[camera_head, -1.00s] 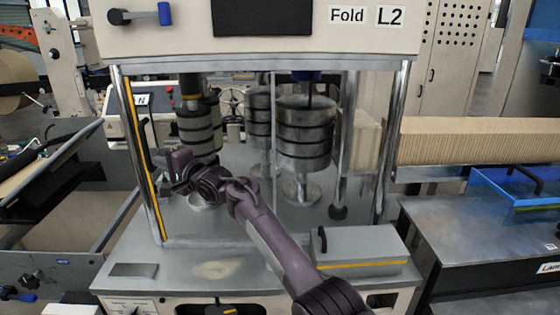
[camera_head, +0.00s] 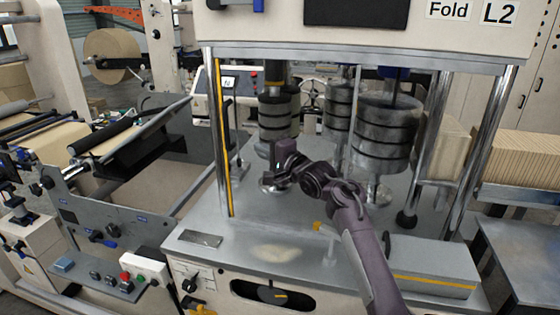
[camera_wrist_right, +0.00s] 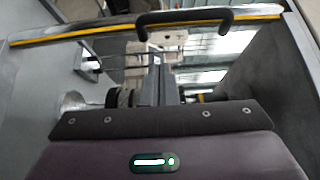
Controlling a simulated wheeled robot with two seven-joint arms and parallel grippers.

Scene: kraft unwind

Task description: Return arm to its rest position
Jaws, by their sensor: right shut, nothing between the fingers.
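My right arm reaches in from the lower right of the head view, over the grey bed (camera_head: 225,222) of the Fold L2 machine. My right gripper (camera_head: 272,178) is at the arm's far end, between the machine's front posts and in front of the stacked metal rollers. It is shut and holds nothing. Its fingertips are small and hard to make out. My left arm and gripper are not in view.
A front-left post (camera_head: 222,140) with a yellow strip stands left of the gripper. Roller stacks (camera_head: 384,135) stand behind and right of it. A grey box (camera_head: 432,262) sits right of my forearm. A black handle (camera_wrist_right: 183,17) on a yellow-striped edge crosses the wrist view.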

